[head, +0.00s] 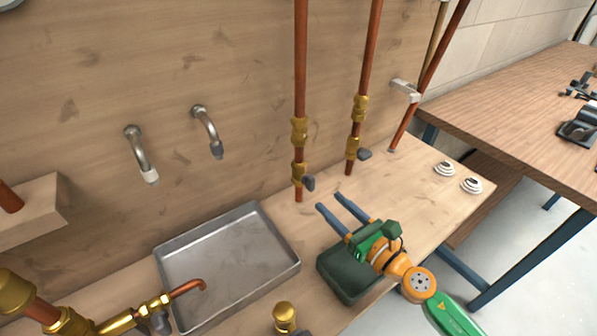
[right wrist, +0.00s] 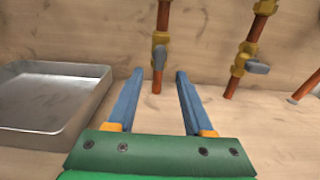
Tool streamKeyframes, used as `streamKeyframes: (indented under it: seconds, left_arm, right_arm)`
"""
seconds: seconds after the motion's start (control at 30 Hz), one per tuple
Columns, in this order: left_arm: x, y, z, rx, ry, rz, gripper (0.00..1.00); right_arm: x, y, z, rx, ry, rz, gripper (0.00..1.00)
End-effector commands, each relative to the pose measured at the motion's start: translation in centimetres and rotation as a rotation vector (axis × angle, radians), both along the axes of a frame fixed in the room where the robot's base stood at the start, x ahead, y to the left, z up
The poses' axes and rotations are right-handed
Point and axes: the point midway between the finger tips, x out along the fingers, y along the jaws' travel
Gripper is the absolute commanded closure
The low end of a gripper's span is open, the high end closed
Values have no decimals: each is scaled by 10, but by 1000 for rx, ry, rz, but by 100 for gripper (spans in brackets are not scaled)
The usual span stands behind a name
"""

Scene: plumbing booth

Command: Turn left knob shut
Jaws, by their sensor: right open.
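The left knob (head: 309,183) is a small grey handle on a brass valve low on the left upright copper pipe (head: 300,80). In the right wrist view the left knob (right wrist: 160,58) shows straight ahead, between and beyond the fingertips. My right gripper (head: 329,201) is open and empty, in front of that valve and apart from it. Its two blue fingers also show in the right wrist view (right wrist: 160,74). A similar grey knob (head: 364,154) is on the right upright pipe (head: 370,60); it also shows in the right wrist view (right wrist: 257,67). My left gripper is not in view.
A metal tray (head: 225,262) lies on the bench left of my right gripper. Two bent spouts (head: 140,155) stick out of the wooden wall. A dark green boxy shape (head: 345,278) is below my gripper. Brass and copper pipework (head: 125,318) is at lower left. White rings (head: 445,168) lie at right.

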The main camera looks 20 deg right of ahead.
Motion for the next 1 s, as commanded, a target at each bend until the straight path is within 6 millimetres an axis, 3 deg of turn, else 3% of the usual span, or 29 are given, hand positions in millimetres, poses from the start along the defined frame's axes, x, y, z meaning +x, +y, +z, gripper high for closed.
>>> streamKeyframes:
  seconds: [0.13,0.4,0.77,0.97,1.0]
  left_arm:
    - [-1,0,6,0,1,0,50]
    - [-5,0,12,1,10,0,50]
    - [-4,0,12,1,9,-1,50]
    - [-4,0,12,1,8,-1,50]
    - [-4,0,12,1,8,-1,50]
  right_arm:
    - [13,4,3,-3,-2,1,49]
    - [58,21,0,-2,-2,0,49]
    - [67,25,-1,-2,0,2,49]
    - [67,24,-1,-1,1,2,100]
    - [67,24,-1,-1,1,2,100]
